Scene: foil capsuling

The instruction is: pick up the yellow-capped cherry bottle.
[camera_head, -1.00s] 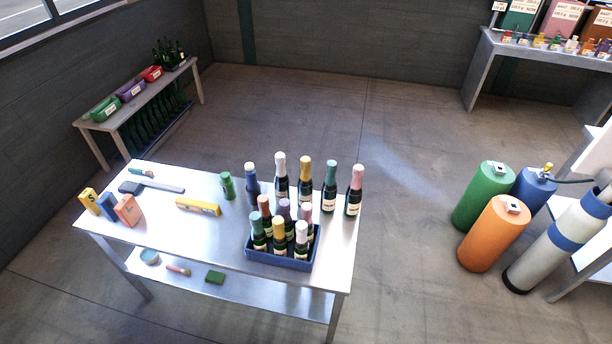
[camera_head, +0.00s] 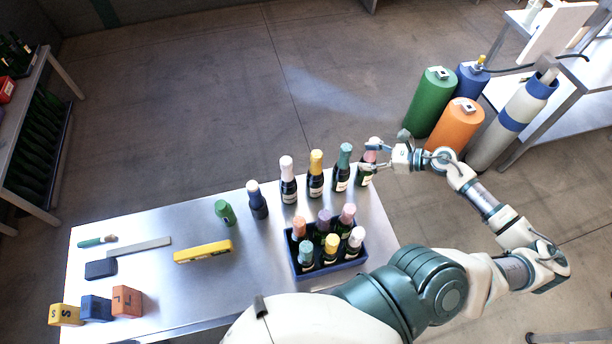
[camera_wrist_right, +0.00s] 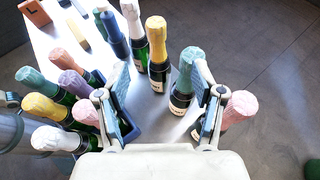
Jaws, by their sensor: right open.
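Two bottles have yellow caps. One (camera_head: 316,175) stands on the table in the row behind the crate; the wrist view shows it ahead of the jaws (camera_wrist_right: 157,45). The other (camera_head: 331,247) sits in the blue crate (camera_head: 330,271) and shows at left in the wrist view (camera_wrist_right: 48,108). I cannot read which is cherry. My right gripper (camera_head: 369,157) is open and empty by the pink-capped bottle (camera_head: 366,175), at the row's right end. In the wrist view its fingers (camera_wrist_right: 162,78) are spread, with the teal-capped bottle (camera_wrist_right: 184,85) close to the right finger. My left gripper is out of view.
Gas cylinders (camera_head: 454,125) stand on the floor beyond the table's right.

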